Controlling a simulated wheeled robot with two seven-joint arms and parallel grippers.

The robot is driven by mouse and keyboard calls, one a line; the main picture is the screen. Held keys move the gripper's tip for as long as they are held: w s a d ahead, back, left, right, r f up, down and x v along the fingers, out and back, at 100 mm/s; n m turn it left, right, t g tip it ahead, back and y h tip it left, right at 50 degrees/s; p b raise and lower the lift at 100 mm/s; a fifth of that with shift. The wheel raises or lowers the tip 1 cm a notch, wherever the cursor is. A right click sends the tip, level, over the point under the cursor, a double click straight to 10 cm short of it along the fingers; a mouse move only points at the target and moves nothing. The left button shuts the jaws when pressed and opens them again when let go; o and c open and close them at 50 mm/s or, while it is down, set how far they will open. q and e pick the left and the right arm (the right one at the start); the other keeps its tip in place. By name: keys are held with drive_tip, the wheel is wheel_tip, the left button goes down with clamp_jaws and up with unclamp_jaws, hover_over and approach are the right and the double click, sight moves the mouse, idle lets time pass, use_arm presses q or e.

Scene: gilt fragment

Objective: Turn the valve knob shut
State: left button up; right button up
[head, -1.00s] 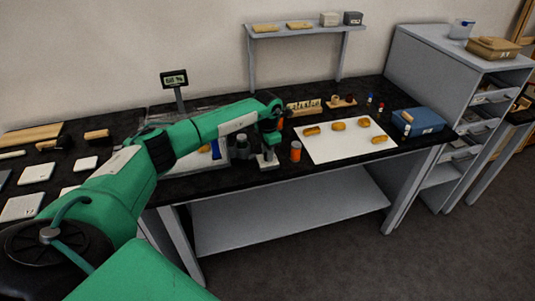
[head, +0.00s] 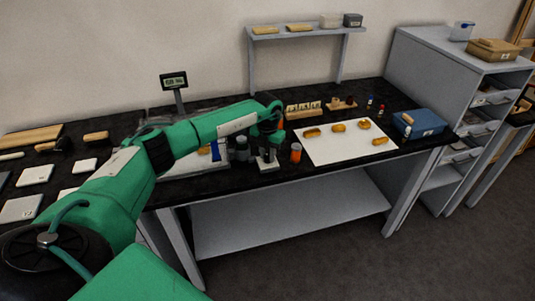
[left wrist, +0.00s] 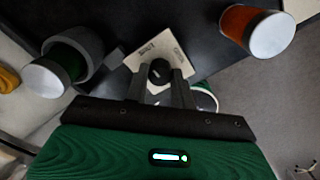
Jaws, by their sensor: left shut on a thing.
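The valve knob (left wrist: 158,72) is small, dark and round. It stands on a pale plate (left wrist: 172,45) with small dark markings. In the left wrist view the two dark fingers of my left gripper (left wrist: 160,80) are on either side of the knob and shut on it. In the head view my left gripper (head: 268,145) reaches down to the pale plate (head: 267,164) near the front edge of the dark bench, and it hides the knob. How far the knob is turned cannot be told. My right gripper is not in view.
An orange jar with a white lid (head: 296,154) stands close right of the plate. Dark jars (head: 242,150) stand close left. A white sheet (head: 335,150) with several golden pieces lies further right, beside a blue box (head: 418,123). A small display (head: 174,80) stands behind my arm.

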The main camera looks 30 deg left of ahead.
sight(268, 156)
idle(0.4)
use_arm(q)
drive_tip(key=o, duration=1)
wheel_tip(268, 156, up, 14)
drive_tip(key=b, duration=0.3)
drive_tip(key=shift+f, duration=0.1)
